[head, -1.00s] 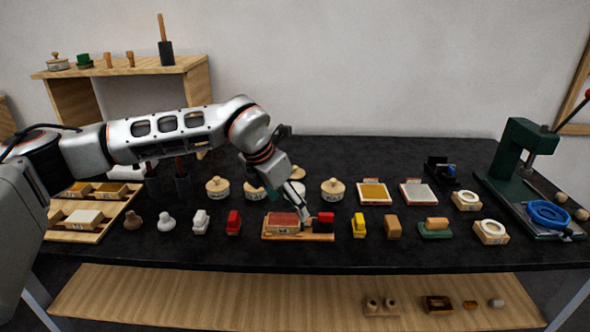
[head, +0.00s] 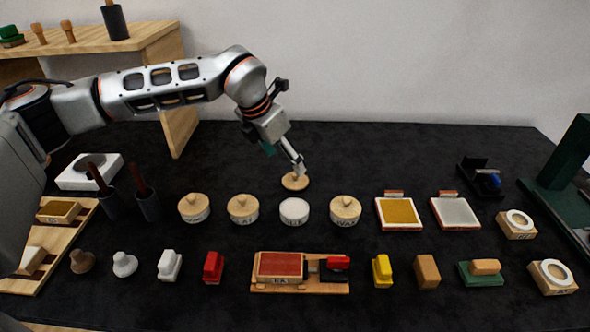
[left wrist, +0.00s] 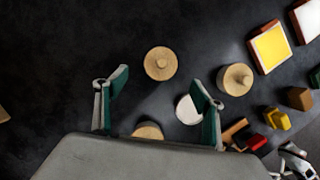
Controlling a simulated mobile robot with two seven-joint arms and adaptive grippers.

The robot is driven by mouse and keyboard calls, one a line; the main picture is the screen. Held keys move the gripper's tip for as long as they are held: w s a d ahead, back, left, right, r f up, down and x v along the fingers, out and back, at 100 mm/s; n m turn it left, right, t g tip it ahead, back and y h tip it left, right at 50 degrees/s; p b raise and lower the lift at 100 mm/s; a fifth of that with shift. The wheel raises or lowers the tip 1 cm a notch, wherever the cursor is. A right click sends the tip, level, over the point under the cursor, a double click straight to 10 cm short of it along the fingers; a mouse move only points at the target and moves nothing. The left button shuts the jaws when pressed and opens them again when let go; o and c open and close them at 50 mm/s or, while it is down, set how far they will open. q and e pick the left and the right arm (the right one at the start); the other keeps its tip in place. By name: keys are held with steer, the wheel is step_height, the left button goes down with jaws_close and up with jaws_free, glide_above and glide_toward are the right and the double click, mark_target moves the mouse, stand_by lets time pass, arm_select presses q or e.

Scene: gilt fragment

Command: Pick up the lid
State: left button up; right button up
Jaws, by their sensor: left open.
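The lid (head: 295,181) is a round, light wooden disc with a small knob. It lies on the black table behind a white uncovered jar (head: 294,210). My left gripper (head: 301,170) is above the lid in the head view, and its fingers partly overlap it there. In the left wrist view the open green-padded fingers (left wrist: 160,92) are wide apart. The lid (left wrist: 161,63) shows between and beyond them, with nothing held. The height gap between fingertips and lid is hard to tell.
Lidded jars (head: 243,208), (head: 345,210) and (head: 194,207) stand in the white jar's row. A yellow pad (head: 400,212) and a grey pad (head: 455,212) lie to the right. Stamps and a red-pad board (head: 282,266) line the front. The table behind the lid is clear.

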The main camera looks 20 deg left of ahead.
mark_target(293, 175)
arm_select(q)
steer(key=shift+x, duration=3.9)
steer(key=c, duration=1)
